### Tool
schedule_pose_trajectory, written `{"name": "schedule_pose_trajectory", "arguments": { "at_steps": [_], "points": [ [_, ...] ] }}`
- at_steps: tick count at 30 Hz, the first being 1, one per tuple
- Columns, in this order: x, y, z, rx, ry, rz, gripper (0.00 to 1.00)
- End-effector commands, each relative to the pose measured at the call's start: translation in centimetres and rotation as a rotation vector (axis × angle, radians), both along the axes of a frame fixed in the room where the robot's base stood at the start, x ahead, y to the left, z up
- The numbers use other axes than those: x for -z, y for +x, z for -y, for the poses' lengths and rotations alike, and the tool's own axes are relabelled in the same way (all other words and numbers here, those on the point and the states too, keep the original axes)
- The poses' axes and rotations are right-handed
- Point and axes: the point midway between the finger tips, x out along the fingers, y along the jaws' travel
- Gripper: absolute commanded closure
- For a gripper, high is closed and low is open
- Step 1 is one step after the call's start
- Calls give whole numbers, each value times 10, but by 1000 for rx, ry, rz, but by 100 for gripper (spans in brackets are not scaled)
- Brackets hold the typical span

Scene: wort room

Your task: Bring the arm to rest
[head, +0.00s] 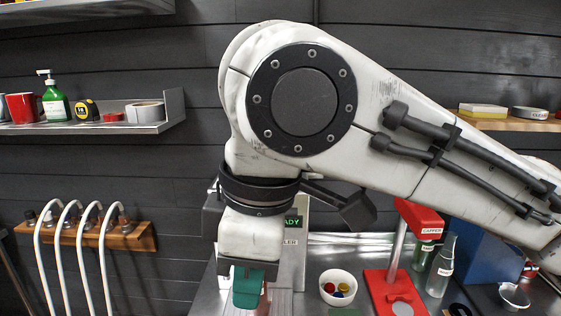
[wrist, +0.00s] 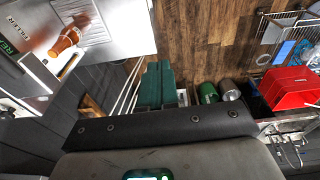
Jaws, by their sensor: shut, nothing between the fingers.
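My arm stretches across the head view from the right edge, bends at a large elbow-like joint and hangs down at the middle. My gripper (head: 248,287) points down over the steel counter with its teal fingers together, and nothing shows between them. In the wrist view the fingers (wrist: 157,86) also lie side by side, closed and empty. My arm hides much of the filler (head: 293,240) behind it.
A white bowl of caps (head: 338,299), a red capper (head: 388,287) and clear bottles (head: 441,265) stand right of my gripper. A hose rack (head: 137,237) hangs left. The wrist view shows an amber bottle (wrist: 65,43) at the filler and a red crate (wrist: 288,87).

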Motion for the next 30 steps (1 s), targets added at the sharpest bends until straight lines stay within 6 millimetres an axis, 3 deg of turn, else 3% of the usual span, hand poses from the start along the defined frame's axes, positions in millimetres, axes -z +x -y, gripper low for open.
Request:
{"name": "schedule_pose_trajectory", "arguments": {
  "at_steps": [11, 17, 23, 30],
  "points": [
    [21, 16, -25, 41, 269, 10, 100],
    [45, 36, -30, 158, 480, 9, 100],
    [86, 57, -14, 345, 640, -6, 100],
    [165, 68, 26, 635, 733, -35, 100]
  ]
}}
